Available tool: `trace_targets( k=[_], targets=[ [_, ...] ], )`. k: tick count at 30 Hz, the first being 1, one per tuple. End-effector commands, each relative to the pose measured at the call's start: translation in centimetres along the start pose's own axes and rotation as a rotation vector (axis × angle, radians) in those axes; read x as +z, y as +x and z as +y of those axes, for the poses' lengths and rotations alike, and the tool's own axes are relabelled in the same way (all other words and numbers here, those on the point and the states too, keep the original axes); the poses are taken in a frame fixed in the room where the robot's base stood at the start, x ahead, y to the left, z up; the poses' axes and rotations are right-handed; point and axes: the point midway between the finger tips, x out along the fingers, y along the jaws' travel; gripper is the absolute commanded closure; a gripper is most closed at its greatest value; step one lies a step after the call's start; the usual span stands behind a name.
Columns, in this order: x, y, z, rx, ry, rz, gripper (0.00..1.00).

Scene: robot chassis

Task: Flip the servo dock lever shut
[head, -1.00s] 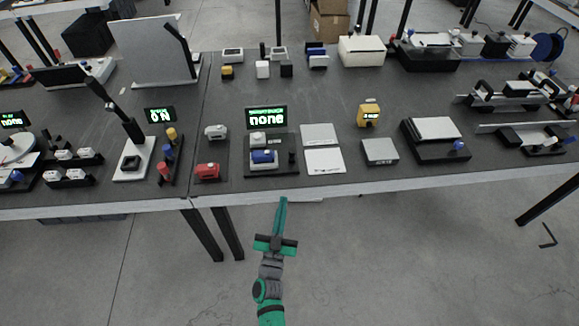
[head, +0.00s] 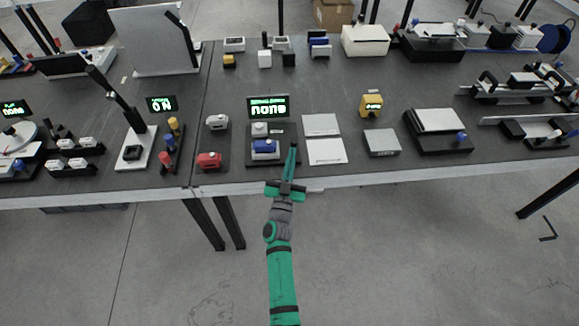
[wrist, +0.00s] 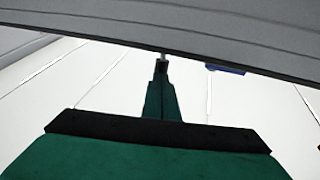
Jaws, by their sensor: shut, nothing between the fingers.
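What looks like the servo dock is a dark base (head: 252,163) at the front of the table. A blue block (head: 264,147) and a small white part (head: 260,129) sit on it, and a green-lit display reading "none" (head: 268,106) stands behind. My gripper (head: 292,147) is shut and empty, its tip at the dock's right side. The dock lever cannot be made out clearly there; the fingers cover that spot. I cannot tell whether they touch it. In the wrist view my gripper (wrist: 161,68) points up at a dark grey band that fills the top.
Two pale plates (head: 326,151) lie close on the right, then a grey box (head: 382,142). The table's front edge (head: 350,176) runs under my arm.

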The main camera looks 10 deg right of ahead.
Motion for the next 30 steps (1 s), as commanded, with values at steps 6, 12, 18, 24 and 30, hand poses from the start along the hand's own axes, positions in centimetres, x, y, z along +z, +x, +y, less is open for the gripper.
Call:
trace_targets(
  k=[6, 12, 18, 24, 30],
  targets=[
    [-0.03, 0.61, -0.01, 0.000, 0.000, 0.000, 1.00],
    [-0.02, 0.57, 0.00, 0.000, 0.000, 0.000, 1.00],
    [-0.12, 0.71, 0.06, 0.001, 0.000, 0.001, 1.00],
    [-0.28, 0.94, -0.14, -0.001, 0.001, 0.000, 1.00],
    [-0.45, 1.18, -0.30, -0.002, 0.001, 0.001, 1.00]
  ],
)
